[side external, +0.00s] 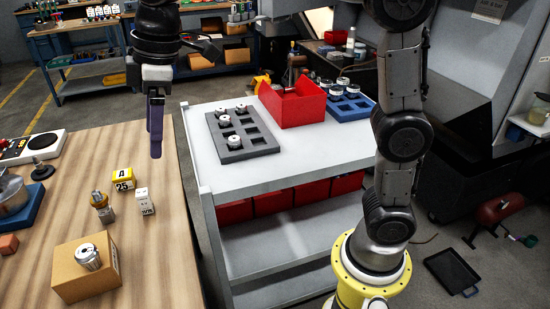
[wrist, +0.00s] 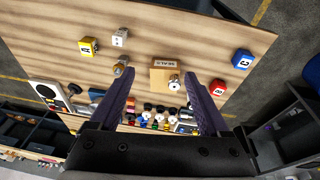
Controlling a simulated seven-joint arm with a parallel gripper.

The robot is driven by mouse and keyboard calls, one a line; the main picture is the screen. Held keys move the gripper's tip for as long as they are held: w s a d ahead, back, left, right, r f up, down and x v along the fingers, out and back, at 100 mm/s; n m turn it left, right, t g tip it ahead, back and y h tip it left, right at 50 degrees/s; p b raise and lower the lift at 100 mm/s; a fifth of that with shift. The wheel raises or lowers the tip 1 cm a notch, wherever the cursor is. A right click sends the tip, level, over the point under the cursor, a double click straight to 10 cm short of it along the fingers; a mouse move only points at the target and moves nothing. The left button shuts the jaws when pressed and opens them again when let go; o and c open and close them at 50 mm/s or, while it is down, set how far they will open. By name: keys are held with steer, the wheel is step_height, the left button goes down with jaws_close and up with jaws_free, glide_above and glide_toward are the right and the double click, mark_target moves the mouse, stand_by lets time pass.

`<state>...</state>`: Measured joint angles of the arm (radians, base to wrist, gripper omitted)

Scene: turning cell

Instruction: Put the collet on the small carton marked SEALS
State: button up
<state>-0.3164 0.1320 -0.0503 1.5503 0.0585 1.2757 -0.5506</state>
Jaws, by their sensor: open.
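The small carton (side external: 70,282) is a brown box on the wooden bench at the lower left. It also shows in the wrist view (wrist: 160,82), with dark lettering on a pale label. The collet (side external: 88,257), a short silver cylinder with a hole, stands upright on the carton's top face, near an edge. It also shows in the wrist view (wrist: 174,83). My gripper (side external: 155,156) is open and empty, high above the bench and up and right of the carton in the side view. In the wrist view its fingers (wrist: 158,78) are spread wide, apart from the collet.
A brass-coloured fitting (side external: 102,208), a yellow block (side external: 124,180) and a white block (side external: 144,201) stand behind the carton. A grey tray (side external: 262,142) with several similar silver parts and a red bin (side external: 293,105) sit on the cart. The bench right of the carton is clear.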

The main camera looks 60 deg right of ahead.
steer(key=s+d+f+m+t, duration=0.1)
steer(key=s+d+f+m, duration=0.2)
steer(key=s, duration=0.4)
steer(key=s+d+f+m+t+h, duration=0.1)
steer(key=s+d+f+m, duration=0.2)
steer(key=s+d, duration=0.3)
steer(key=s+d+f+m+t, duration=0.1)
steer(key=s+d+f+m, duration=0.2)
steer(key=s, duration=0.6)
steer(key=shift+s+d+m, duration=0.15)
steer(key=shift+d+m, duration=0.25)
steer(key=shift+d, duration=0.6)
